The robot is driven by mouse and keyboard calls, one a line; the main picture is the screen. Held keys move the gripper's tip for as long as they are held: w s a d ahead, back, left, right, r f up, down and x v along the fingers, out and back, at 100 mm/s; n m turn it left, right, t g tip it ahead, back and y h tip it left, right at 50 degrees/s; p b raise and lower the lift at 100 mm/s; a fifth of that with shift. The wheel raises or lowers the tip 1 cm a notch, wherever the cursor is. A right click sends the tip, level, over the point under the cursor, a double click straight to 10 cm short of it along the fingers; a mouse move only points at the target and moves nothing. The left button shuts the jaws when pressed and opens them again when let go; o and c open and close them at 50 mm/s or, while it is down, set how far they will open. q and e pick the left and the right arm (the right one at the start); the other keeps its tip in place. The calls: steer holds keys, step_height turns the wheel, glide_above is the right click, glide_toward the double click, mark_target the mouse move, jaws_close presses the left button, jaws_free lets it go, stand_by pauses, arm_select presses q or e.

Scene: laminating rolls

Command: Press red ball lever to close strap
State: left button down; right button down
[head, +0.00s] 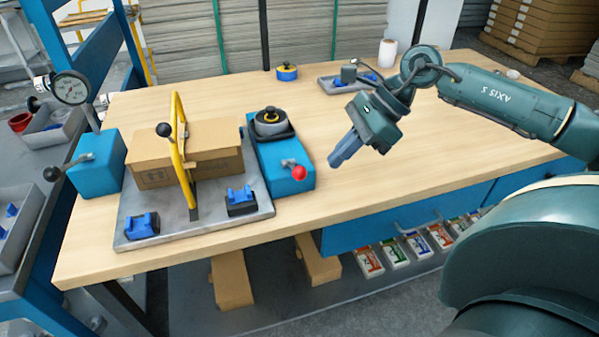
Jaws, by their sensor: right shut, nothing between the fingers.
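The red ball lever (299,173) sticks out from the front right of a blue box unit (281,176) on the table. A yellow strap (179,142) passes over a cardboard box (150,155) on a grey metal plate (193,231); a black ball handle (164,130) is beside the strap. My right gripper (336,164) is shut and empty. It appears to the right of the red ball, apart from it, with fingers pointing down-left over the table. My left gripper does not show.
A black round dial with a yellow ring (270,117) tops the blue unit. Small blue clamps (142,226) sit on the plate's front. A gauge (71,88) and blue block (96,163) stand at left. A tray (345,82) lies at the back. The table's right side (450,140) is clear.

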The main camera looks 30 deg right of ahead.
arm_select(q)
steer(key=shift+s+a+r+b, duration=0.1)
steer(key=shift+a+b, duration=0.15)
steer(key=shift+b, duration=0.25)
arm_select(e)
steer(key=v, duration=0.9)
steer(key=shift+d+r, duration=0.25)
steer(key=shift+r, duration=0.05)
